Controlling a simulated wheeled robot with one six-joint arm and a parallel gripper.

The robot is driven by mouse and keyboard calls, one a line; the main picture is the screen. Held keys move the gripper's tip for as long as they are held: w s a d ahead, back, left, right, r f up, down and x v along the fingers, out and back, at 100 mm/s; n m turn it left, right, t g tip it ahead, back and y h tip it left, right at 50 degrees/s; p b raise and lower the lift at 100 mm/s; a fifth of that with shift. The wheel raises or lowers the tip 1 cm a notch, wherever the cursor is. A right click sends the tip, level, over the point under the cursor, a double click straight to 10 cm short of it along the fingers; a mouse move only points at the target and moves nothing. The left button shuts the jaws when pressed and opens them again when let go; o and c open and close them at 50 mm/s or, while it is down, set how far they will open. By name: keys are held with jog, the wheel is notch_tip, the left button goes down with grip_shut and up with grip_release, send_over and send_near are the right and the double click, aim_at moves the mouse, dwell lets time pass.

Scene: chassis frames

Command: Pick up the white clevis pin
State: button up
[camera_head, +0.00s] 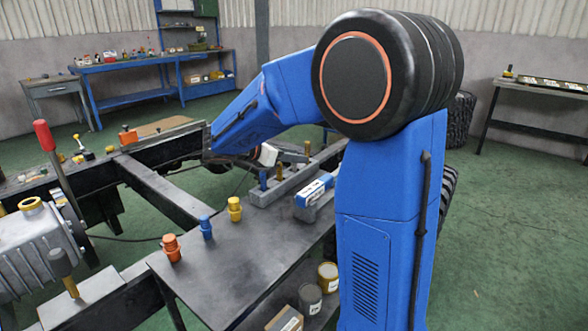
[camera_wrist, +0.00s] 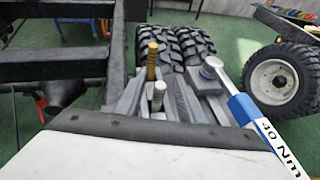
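In the wrist view a pale grey-white pin (camera_wrist: 158,95) stands upright, close in front of my gripper's white housing (camera_wrist: 150,155); its lower part is hidden. It appears to be the white clevis pin. A gold pin (camera_wrist: 151,62) stands just behind it. In the head view my gripper (camera_head: 290,157) is low over the grey slotted block (camera_head: 262,198) on the bench. A blue pin (camera_head: 263,180) and a gold pin (camera_head: 280,173) stand at that block; I cannot pick out the white pin there. The grey shapes around the pin do not clearly show the finger opening.
A blue and white torque wrench (camera_head: 314,190) lies right of the block, its label reading 40 Nm in the wrist view. Orange (camera_head: 171,248), blue (camera_head: 206,227) and yellow (camera_head: 235,209) fittings stand on the bench's left. The bench top (camera_head: 245,265) in front is clear.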

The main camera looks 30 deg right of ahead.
jog(key=shift+c, duration=0.3)
grip_shut()
jog(key=shift+r, duration=0.15)
